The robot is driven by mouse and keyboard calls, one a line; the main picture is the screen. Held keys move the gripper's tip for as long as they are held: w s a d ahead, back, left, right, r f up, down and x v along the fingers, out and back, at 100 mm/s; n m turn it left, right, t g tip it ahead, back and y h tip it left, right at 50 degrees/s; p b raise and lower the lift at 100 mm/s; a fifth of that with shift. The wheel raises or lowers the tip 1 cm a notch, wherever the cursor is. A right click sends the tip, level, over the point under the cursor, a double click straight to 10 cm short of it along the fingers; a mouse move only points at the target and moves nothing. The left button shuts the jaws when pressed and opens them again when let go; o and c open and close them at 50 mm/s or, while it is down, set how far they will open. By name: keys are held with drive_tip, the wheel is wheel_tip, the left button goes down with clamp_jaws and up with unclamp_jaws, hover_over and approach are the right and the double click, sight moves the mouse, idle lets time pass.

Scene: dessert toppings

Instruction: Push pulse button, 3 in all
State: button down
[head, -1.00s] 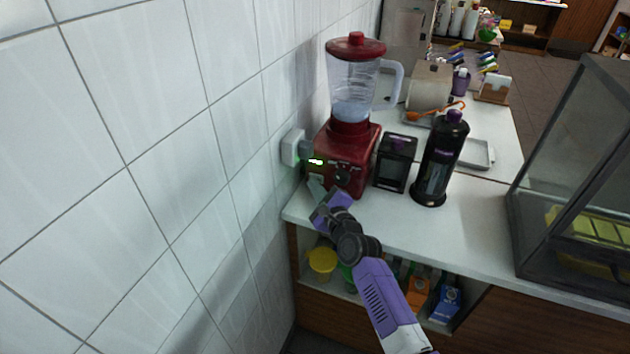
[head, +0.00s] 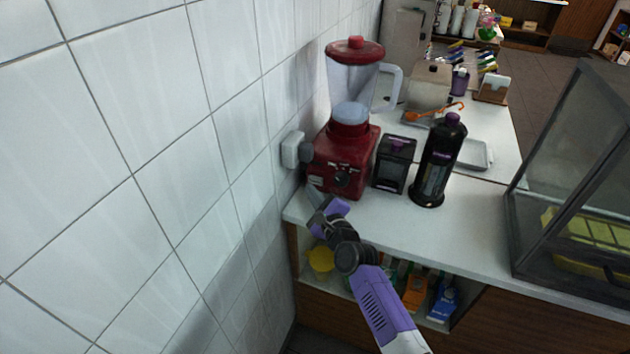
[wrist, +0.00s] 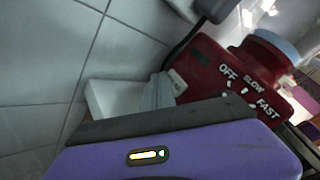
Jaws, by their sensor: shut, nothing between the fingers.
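A red blender (head: 340,160) with a clear jar stands at the counter's left end, beside the tiled wall. Its base also shows in the wrist view (wrist: 215,68), with a dial and the words OFF, SLOW and FAST. I cannot clearly make out the pulse button; a pale mark (wrist: 177,82) sits at the base's lower left edge, near my fingers. My gripper (head: 313,192) is shut and empty, just in front of the base's lower left corner. Its grey fingers (wrist: 157,92) also show in the wrist view. I cannot tell whether they touch the base.
A wall socket with a plug (head: 292,149) is left of the blender. A black box-shaped container (head: 394,165) and a tall dark bottle (head: 438,165) stand to its right. A glass case (head: 575,190) is far right. The front counter between is clear.

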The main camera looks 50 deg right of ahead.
drive_tip(key=shift+s+a+r+p, duration=0.1)
drive_tip(key=shift+s+a+p, duration=0.1)
drive_tip(key=shift+a+p, duration=0.4)
drive_tip(key=shift+s+a+r+p, duration=0.1)
drive_tip(key=shift+s+a+p, duration=0.15)
drive_tip(key=shift+a+p, duration=0.4)
drive_tip(key=shift+s+a+p, duration=0.2)
drive_tip(key=shift+a+p, duration=0.35)
drive_tip(key=shift+a, duration=0.05)
drive_tip(key=shift+s+a+f+p, duration=0.2)
drive_tip(key=shift+a+p, duration=0.1)
drive_tip(key=shift+a, duration=0.15)
